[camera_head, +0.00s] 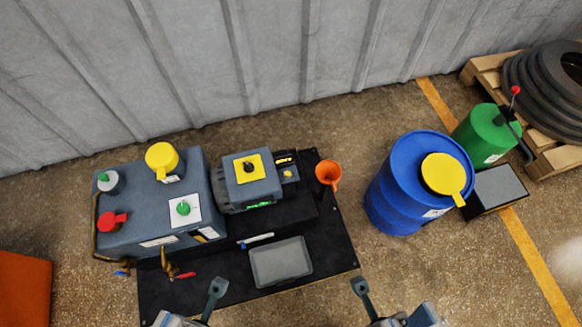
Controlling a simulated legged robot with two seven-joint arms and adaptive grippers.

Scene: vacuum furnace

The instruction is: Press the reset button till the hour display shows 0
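A small dark display (284,159) with yellow digits sits on the right part of the grey machine (230,172). The digits are too small to read. A small yellow button-like part (288,174) sits just below the display; I cannot tell if it is the reset button. My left gripper (217,288) is at the bottom edge, below the machine and left of the grey tray. My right gripper (360,287) is at the bottom edge, right of the tray. Both are apart from the machine. Only one finger of each shows clearly, so their opening is unclear.
A grey tray (281,262), a pen-like tool (256,240) and an orange funnel (328,174) are on the black bench (215,280). A blue drum (392,200) stands right, across bare floor.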

